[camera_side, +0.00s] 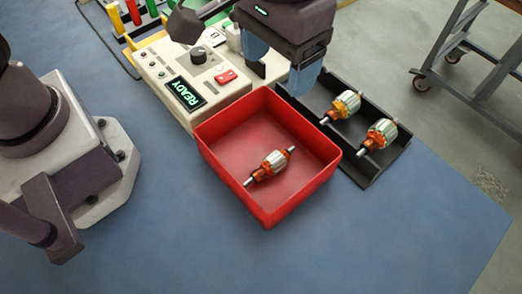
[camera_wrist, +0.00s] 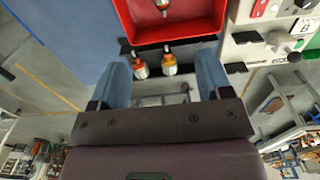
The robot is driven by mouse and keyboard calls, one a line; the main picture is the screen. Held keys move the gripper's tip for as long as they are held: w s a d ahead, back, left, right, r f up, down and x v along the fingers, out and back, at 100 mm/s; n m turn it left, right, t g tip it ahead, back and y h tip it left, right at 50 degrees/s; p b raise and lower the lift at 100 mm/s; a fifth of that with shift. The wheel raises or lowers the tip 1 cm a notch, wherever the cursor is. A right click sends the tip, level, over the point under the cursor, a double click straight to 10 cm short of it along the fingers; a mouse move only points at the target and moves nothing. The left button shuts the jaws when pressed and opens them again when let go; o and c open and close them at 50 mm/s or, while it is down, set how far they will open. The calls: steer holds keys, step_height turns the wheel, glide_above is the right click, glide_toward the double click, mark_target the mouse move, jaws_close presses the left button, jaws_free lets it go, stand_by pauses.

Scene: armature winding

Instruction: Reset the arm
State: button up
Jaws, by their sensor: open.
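My gripper (camera_side: 282,72) is at the top of the side view, over the far edge of the red bin and the left end of the black tray. Its two blue fingers are apart with nothing between them. In the wrist view the open fingers (camera_wrist: 164,64) frame two armatures. One armature (camera_side: 269,165) lies in the red bin (camera_side: 215,157). Two more armatures, one (camera_side: 346,104) nearer the gripper and one (camera_side: 380,134) farther right, rest in the black tray (camera_side: 375,171). All have silvery cores with orange windings.
A cream control box (camera_side: 173,70) with a green READY display (camera_side: 184,94) stands left of the bin. Colored spools (camera_side: 115,22) stand behind it. A grey wheeled cart (camera_side: 445,70) is on the floor at right. The blue table (camera_side: 400,235) is clear in front.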

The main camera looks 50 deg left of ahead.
steer(key=s+a+r+t, duration=0.2)
steer(key=s+a+r, duration=0.1)
steer(key=a, duration=0.5)
steer(key=s+a+r+t, duration=0.1)
steer(key=s+a+r, duration=0.2)
steer(key=a, duration=0.5)
steer(key=s+a+r+t, duration=0.2)
steer(key=s+a+r, duration=0.1)
steer(key=a, duration=0.5)
steer(key=shift+s+a+r+t, duration=0.2)
steer(key=shift+s+t, duration=0.1)
steer(key=shift+s, duration=0.4)
